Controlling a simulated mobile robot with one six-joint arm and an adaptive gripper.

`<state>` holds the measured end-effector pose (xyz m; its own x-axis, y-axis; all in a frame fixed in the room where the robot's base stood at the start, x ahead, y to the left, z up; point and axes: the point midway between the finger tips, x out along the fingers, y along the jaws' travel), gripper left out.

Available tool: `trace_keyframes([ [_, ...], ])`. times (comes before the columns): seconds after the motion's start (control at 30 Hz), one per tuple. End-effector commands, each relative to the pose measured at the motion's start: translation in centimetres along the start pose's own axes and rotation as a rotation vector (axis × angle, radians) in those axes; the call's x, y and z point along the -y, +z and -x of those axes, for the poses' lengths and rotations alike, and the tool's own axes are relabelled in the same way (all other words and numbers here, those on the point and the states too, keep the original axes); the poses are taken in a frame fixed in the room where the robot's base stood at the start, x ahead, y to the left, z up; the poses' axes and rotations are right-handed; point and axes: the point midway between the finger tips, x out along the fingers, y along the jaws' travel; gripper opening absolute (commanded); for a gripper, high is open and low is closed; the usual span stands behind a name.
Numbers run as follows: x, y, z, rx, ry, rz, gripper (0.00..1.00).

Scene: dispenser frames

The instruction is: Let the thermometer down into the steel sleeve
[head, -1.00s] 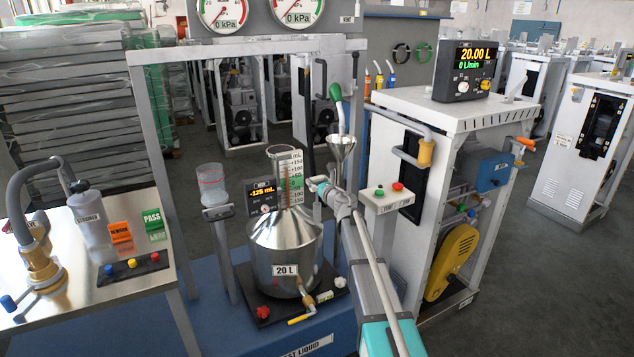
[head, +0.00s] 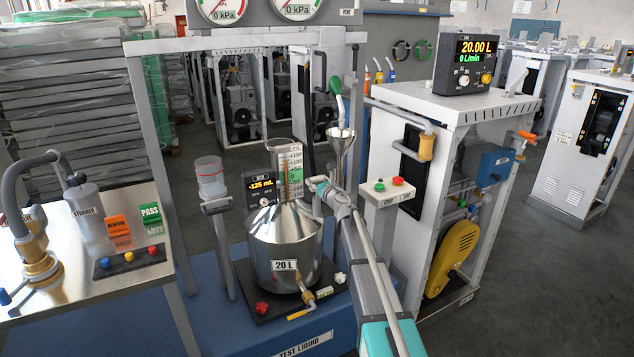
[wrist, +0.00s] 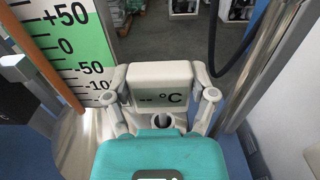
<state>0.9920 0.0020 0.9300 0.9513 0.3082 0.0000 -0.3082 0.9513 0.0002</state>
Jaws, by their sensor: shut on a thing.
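My gripper (wrist: 165,100) is shut on the thermometer (wrist: 162,74), a pale box whose display reads "-- °C". The fingers clasp it from both sides in the wrist view. In the head view my gripper (head: 320,186) is above the right shoulder of the steel 20 L vessel (head: 268,240), beside the graduated neck (head: 291,170).
The graduated scale (wrist: 66,45) is close on the left in the wrist view. A clear cup (head: 210,176) is on a stand at the vessel's left.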

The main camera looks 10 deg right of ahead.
Motion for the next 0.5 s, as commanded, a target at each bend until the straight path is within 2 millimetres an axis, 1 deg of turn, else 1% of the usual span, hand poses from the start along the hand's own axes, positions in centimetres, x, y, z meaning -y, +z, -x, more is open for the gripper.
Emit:
trace_keyframes([
  [0.2,0.0,0.01,0.0,0.0,0.0,0.0,0.25],
  [0.23,0.0,0.01,0.0,0.0,0.0,0.0,0.78],
  [0.33,0.0,0.01,0.0,0.0,0.0,0.0,0.97],
  [0.37,-0.01,0.01,0.0,0.0,0.0,0.0,1.0],
  [0.5,-0.05,0.01,0.0,0.0,0.001,0.0,1.0],
])
